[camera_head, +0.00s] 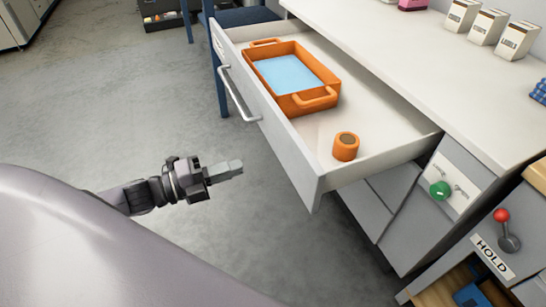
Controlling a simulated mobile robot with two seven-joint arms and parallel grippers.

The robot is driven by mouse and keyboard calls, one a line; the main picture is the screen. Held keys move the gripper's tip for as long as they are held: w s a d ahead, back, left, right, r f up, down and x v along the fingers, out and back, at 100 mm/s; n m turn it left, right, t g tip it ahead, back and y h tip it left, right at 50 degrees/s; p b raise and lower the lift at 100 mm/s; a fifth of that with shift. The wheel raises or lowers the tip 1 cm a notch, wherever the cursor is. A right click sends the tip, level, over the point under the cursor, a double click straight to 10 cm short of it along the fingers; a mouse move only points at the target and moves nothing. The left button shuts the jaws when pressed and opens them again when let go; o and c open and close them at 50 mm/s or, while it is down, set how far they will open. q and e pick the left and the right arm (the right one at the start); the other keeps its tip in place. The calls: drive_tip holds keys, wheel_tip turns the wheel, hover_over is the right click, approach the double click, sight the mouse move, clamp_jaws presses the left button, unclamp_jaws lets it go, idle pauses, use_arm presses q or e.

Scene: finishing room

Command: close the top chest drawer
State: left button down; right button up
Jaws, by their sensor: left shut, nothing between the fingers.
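The top chest drawer (303,158) is pulled out from under the white worktop. Its grey front faces left and carries a bar handle (236,97). Inside it lie an orange tray (334,98) with a light blue sheet and an orange roll (346,146). My left gripper (240,166) is shut and empty. It shows over the floor, to the left of the drawer front and apart from it, nearer to me than the handle. My right gripper is not in view.
The worktop (400,50) holds several labelled white boxes (487,27) at the back right. A green knob (440,190) and a red-topped lever (505,228) beside a HOLD label stand at the lower right. The grey floor (110,90) on the left is clear.

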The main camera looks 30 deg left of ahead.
sight(285, 153)
use_arm(q)
drive_tip(key=b+x, duration=0.1)
drive_tip(key=x, duration=0.7)
drive_tip(key=shift+w+d, duration=0.1)
drive_tip(key=shift+w, duration=0.05)
drive_tip(key=shift+x, duration=0.8)
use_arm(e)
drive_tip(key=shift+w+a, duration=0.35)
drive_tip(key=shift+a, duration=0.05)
